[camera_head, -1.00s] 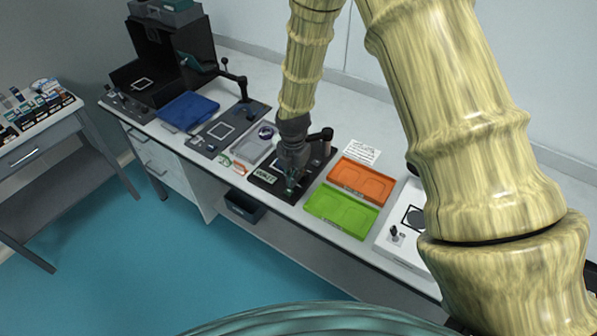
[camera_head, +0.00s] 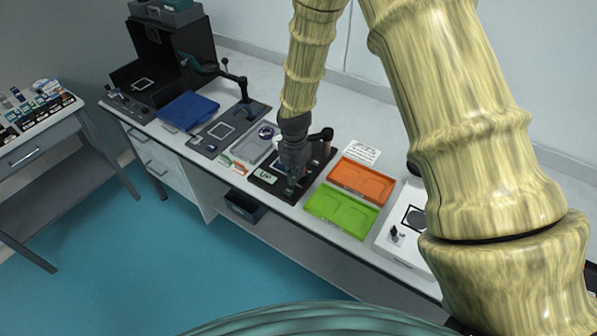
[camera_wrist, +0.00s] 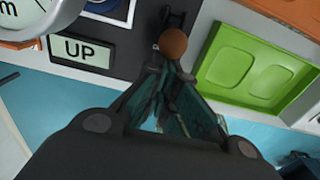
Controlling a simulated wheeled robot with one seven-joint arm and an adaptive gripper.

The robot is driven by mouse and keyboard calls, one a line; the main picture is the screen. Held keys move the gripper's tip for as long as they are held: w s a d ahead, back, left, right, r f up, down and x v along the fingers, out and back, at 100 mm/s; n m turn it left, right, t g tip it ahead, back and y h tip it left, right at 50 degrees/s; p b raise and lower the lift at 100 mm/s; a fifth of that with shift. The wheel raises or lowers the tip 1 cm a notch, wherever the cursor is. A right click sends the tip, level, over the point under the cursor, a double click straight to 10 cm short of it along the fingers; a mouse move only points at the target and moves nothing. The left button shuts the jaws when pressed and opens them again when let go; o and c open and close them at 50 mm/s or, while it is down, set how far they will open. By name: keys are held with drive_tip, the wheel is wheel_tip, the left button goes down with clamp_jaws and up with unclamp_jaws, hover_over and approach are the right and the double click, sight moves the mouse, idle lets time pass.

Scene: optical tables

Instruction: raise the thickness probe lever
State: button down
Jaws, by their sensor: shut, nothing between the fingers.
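The thickness probe (camera_head: 262,188) is a black-based device on the bench. Its small display reads "UP" in the head view and in the wrist view (camera_wrist: 82,50). A brown ball knob (camera_wrist: 173,42), seemingly the lever's end, shows at the top middle of the wrist view. My gripper (camera_wrist: 172,68) is shut and empty, its teal fingers converging just below the knob in that view; I cannot tell whether they touch it. In the head view my gripper (camera_head: 291,184) is over the probe's front right and hides the lever.
An orange tray (camera_head: 361,180) and a green tray (camera_head: 341,209) lie just right of the probe. A grey tray (camera_head: 252,150) lies to its left, with a blue tray (camera_head: 187,111) farther left. A white device (camera_head: 390,243) stands at the right.

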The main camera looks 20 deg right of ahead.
drive_tip(key=shift+w+d, duration=0.6)
drive_tip(key=shift+d, duration=0.15)
drive_tip(key=shift+r, duration=0.1)
idle(0.6)
wheel_tip(320, 180, up, 7)
drive_tip(key=a+p, duration=0.1)
drive_tip(key=p, duration=0.4)
drive_tip(key=shift+s, duration=0.45)
idle(0.4)
